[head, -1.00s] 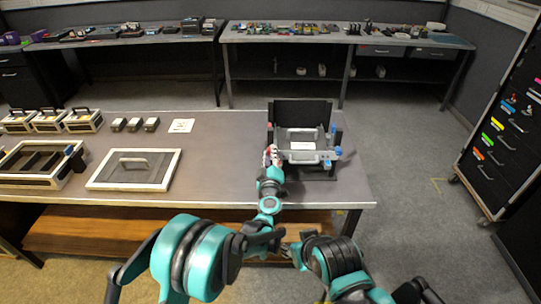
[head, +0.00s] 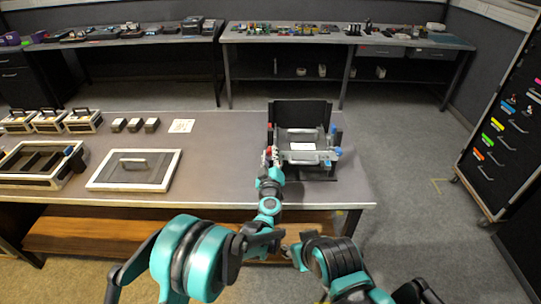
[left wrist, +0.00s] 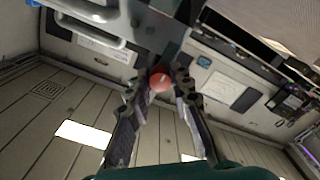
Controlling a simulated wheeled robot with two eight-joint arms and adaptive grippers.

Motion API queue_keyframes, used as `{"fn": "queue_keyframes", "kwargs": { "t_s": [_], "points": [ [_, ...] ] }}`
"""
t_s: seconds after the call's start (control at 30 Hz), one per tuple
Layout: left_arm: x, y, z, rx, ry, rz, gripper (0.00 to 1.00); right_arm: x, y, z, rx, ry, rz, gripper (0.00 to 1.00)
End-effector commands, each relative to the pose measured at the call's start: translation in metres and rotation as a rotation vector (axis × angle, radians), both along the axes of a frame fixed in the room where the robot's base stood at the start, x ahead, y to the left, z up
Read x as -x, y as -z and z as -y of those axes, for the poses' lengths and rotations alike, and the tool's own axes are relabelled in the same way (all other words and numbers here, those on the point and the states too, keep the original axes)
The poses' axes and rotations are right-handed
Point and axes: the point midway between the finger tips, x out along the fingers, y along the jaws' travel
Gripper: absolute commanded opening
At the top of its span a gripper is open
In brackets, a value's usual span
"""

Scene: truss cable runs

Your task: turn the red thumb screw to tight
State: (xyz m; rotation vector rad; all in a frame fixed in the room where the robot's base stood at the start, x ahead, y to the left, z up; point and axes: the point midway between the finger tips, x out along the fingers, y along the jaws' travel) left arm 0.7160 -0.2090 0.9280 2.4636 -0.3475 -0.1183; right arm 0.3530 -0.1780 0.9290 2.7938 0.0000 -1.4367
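The red thumb screw (left wrist: 159,82) shows in the left wrist view as a round red knob under a grey metal bracket (left wrist: 158,30). My left gripper (left wrist: 160,76) has one dark finger on each side of the knob. The fingertips lie close against its sides, and the knob fills the gap between them. In the head view my left gripper (head: 270,157) is at the left side of the dark upright fixture (head: 300,110), and it mostly hides the screw there.
The fixture stands near the right end of the workbench (head: 225,150). A framed panel with a handle (head: 133,169), an open tray (head: 40,165) and several small boxes are to the left. Blue knobs (head: 338,152) stick out at the fixture's right side. Bench top between is clear.

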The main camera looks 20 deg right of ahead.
Motion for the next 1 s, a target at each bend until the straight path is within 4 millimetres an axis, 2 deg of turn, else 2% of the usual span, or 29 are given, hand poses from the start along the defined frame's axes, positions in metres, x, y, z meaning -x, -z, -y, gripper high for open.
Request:
{"fn": "queue_keyframes", "kwargs": {
  "t_s": [0.03, 0.07, 0.1, 0.43, 0.8, 1.0],
  "points": [
    [0.0, 0.0, 0.0, 0.0, 0.0, 0.0, 0.31, 0.0, 0.0, 0.0, 0.0, 0.0, 0.0, 0.4],
    [0.0, 0.0, 0.0, 0.0, 0.0, 0.0, 0.39, 0.0, 0.0, 0.0, 0.0, 0.0, 0.0, 0.4],
    [0.0, 0.0, 0.0, 0.0, 0.0, 0.0, 0.42, 0.0, 0.0, 0.0, 0.0, 0.0, 0.0, 0.4],
    [0.004, 0.0, -0.001, 0.001, 0.0, 0.0, 0.42, 0.0, 0.0, 0.0, 0.0, 0.0, 0.0, 0.4],
    [0.059, 0.0, -0.017, 0.001, 0.0, 0.0, 0.42, 0.0, 0.0, 0.0, 0.0, 0.0, 0.0, 0.4],
    [0.072, 0.0, -0.02, 0.0, 0.001, 0.0, 0.42, 0.0, 0.0, 0.0, 0.0, 0.0, 0.0, 0.4]
  ]
}}
